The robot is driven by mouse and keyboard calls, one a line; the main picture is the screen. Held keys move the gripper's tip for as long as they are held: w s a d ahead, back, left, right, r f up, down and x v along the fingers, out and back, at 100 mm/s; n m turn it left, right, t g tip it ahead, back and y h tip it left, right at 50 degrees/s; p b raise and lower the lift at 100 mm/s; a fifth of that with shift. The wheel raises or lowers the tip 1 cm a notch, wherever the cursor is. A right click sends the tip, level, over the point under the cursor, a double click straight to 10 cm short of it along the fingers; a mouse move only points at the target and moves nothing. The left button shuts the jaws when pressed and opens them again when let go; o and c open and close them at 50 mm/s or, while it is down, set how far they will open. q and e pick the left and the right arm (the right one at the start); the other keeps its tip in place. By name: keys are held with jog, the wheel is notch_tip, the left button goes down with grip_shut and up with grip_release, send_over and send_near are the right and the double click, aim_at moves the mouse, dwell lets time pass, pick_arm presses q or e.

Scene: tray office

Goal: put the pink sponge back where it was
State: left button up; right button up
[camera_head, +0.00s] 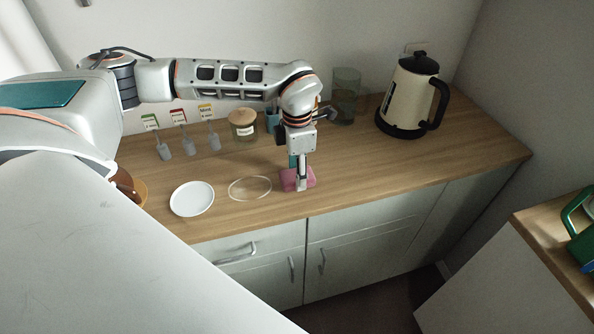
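The pink sponge (287,182) is on the wooden counter (350,196), near its front edge. My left gripper (300,186) points straight down at the sponge, and its fingers cover the sponge's middle. Pink shows on both sides of the fingers. I cannot tell whether the fingers are closed on the sponge or whether it is lifted slightly. A thin pale ring outline (250,178) lies on the counter just left of the sponge. A white round plate (192,199) lies further left. My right gripper is not in view.
A cream kettle (407,95) stands right. The counter right of the sponge is clear.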

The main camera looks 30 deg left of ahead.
pick_arm(q)
jog(key=o, duration=0.9)
jog(key=shift+f, duration=0.1)
jog(key=shift+c, duration=0.2)
jog(key=shift+o, duration=0.6)
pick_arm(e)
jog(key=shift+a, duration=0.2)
pick_arm(q)
notch_tip(320, 180, up, 12)
jog(key=shift+r+b, duration=0.2)
jog(key=shift+b, duration=0.15)
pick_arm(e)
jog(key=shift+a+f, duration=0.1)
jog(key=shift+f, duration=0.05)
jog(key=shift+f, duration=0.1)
pick_arm(q)
jog(key=shift+s, duration=0.1)
